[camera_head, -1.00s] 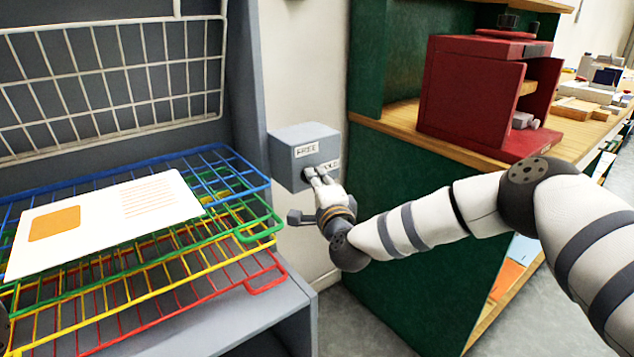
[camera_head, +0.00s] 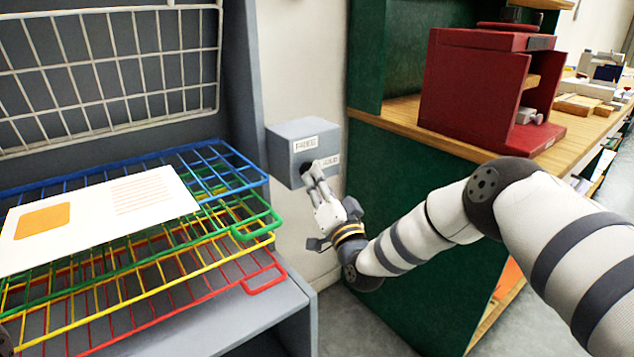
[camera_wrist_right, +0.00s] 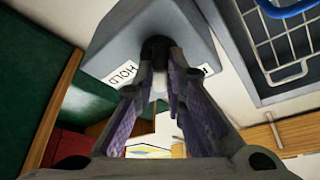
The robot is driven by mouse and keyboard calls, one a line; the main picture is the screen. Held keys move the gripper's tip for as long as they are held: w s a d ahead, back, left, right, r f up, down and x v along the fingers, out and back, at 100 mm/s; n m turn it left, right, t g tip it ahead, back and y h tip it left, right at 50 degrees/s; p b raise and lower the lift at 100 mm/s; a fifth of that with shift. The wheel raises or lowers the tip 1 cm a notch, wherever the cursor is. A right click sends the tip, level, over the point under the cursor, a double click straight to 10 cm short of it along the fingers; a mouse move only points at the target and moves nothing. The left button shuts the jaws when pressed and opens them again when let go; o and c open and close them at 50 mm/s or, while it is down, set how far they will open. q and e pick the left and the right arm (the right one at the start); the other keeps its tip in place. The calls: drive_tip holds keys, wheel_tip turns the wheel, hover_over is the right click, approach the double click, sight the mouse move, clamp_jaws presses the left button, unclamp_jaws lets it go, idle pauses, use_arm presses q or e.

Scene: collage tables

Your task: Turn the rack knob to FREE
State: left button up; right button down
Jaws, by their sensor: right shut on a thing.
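A grey box (camera_head: 290,135) on the wall beside the rack carries two labels, FREE (camera_head: 305,144) at upper left and HOLD (camera_head: 329,161) at lower right. A dark knob (camera_head: 307,167) sits on its front face, mostly covered by my fingers. My right gripper (camera_head: 311,173) is shut on the knob, reaching from below and the right. In the right wrist view the two fingers close around the dark knob (camera_wrist_right: 157,46), with the HOLD label (camera_wrist_right: 122,74) to its left. Which label the knob points to cannot be told.
Coloured wire shelves (camera_head: 230,225) stand at the left, with a white sheet with an orange patch (camera_head: 95,215) on top. A white wire grid (camera_head: 110,75) stands behind.

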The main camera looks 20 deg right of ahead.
use_arm(q)
drive_tip(key=shift+s+f+g+b, duration=0.3)
drive_tip(key=shift+s+f+b, duration=0.2)
drive_tip(key=shift+s+f, duration=0.15)
use_arm(e)
drive_tip(key=shift+w+d+r+n+y, duration=0.1)
drive_tip(key=shift+n+y, duration=0.85)
drive_tip(key=shift+n, duration=0.85)
drive_tip(key=shift+w+d+r+n+y, duration=0.15)
drive_tip(key=shift+n+y, duration=0.75)
drive_tip(key=shift+n, duration=0.9)
drive_tip(key=shift+s+r+n+y, duration=0.1)
drive_tip(key=shift+n+y, duration=0.85)
drive_tip(key=shift+n, duration=1.25)
drive_tip(key=c, duration=1.6)
unclamp_jaws()
drive_tip(key=shift+c, duration=0.2)
use_arm(q)
drive_tip(key=shift+w+f, duration=0.1)
use_arm(e)
drive_tip(key=shift+w, duration=0.2)
drive_tip(key=shift+s+f, duration=0.15)
drive_tip(key=shift+f, duration=0.15)
drive_tip(key=v, duration=1.1)
drive_tip(key=shift+s+d, duration=0.25)
drive_tip(key=shift+s, duration=0.1)
drive_tip(key=shift+f, duration=0.1)
